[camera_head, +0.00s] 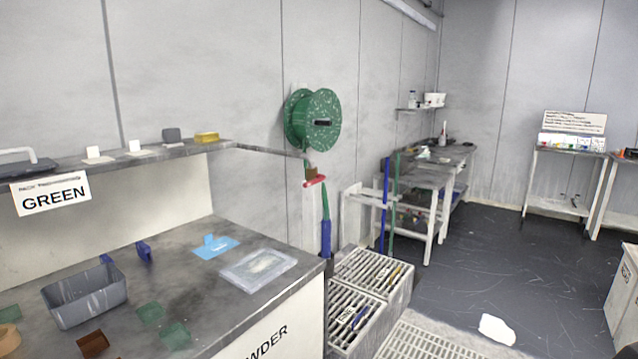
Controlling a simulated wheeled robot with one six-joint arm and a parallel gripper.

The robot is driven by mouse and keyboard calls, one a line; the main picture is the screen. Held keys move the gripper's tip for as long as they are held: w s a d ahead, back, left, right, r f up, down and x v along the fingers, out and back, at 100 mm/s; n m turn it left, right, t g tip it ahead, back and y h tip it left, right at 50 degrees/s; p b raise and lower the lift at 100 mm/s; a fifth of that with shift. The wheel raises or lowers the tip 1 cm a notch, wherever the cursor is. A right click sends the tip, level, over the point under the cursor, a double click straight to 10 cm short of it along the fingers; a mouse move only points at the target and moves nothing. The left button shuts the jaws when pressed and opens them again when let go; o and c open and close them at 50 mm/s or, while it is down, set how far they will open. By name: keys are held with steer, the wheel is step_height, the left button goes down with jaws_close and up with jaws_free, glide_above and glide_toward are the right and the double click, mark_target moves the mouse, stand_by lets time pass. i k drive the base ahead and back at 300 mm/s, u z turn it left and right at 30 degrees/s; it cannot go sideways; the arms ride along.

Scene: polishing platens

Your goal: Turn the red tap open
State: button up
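The red tap (314,181) shows near the middle of the picture as a short red bar-shaped handle. It sits on a brownish fitting at the top of a pale post beside the wall, beyond the near bench's far corner. A green hose with a blue end hangs just right of it. The handle lies roughly level, tilted up slightly to the right. Whether the tap is open or shut cannot be told. My gripper is not in view.
The near bench (222,302) holds a grey tub (85,297) and a clear flat case (258,270). Slatted crates (372,270) stand on the floor below the tap. A green hose reel (313,120) hangs above. Dark floor (480,265) is mostly open, with a white patch (497,329).

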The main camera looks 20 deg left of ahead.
mark_target(320, 177)
steer(key=u, duration=0.45)
steer(key=k, duration=0.5)
steer(key=u, duration=1)
steer(key=i, duration=1.1)
steer(key=z, duration=0.6)
steer(key=i, duration=0.35)
steer(key=z, duration=0.3)
